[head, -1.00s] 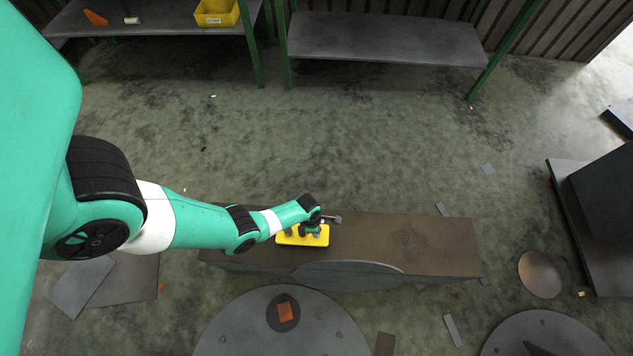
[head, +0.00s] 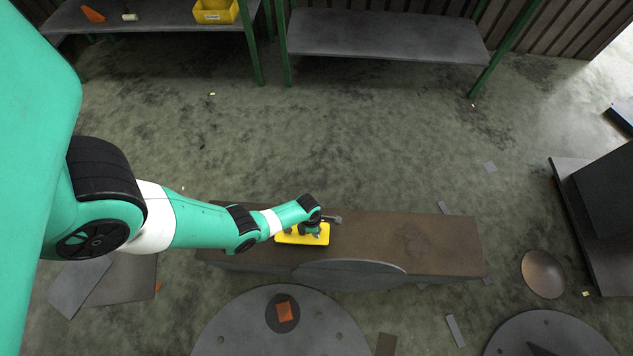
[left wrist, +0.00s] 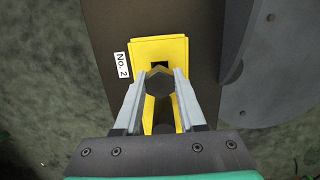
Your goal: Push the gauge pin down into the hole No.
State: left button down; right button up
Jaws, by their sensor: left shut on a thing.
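A yellow block (head: 287,238) lies on the brown bench; in the left wrist view the block (left wrist: 176,48) has a dark hole (left wrist: 156,65) and stands beside a white "No. 2" label (left wrist: 122,65). The dark gauge pin (left wrist: 160,84) shows a six-sided end between the fingers of my left gripper (left wrist: 160,78). My left gripper, also in the head view (head: 315,232), is shut on the pin, over the block. The pin hides part of the hole, and I cannot tell how deep the pin sits. My right gripper is not in view.
The brown bench top (head: 430,245) is clear to the right of the block. A grey round table (head: 245,325) with an orange piece (head: 285,311) stands in front. Shelves with a yellow bin (head: 215,11) stand at the back.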

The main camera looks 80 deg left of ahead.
pick_arm(q)
jog(key=shift+f+b, duration=1)
jog(key=shift+f, duration=0.1)
jog(key=shift+c, duration=2)
grip_release()
jog(key=r+p, duration=0.3)
jog(key=r, duration=0.1)
jog(key=s+r+p, duration=0.1)
jog(key=r+p, duration=0.6)
jog(key=p, duration=0.1)
jog(key=shift+s+a+r, duration=0.15)
jog(key=shift+a+r, duration=0.05)
jog(key=shift+r, duration=0.2)
jog(key=shift+f, duration=0.1)
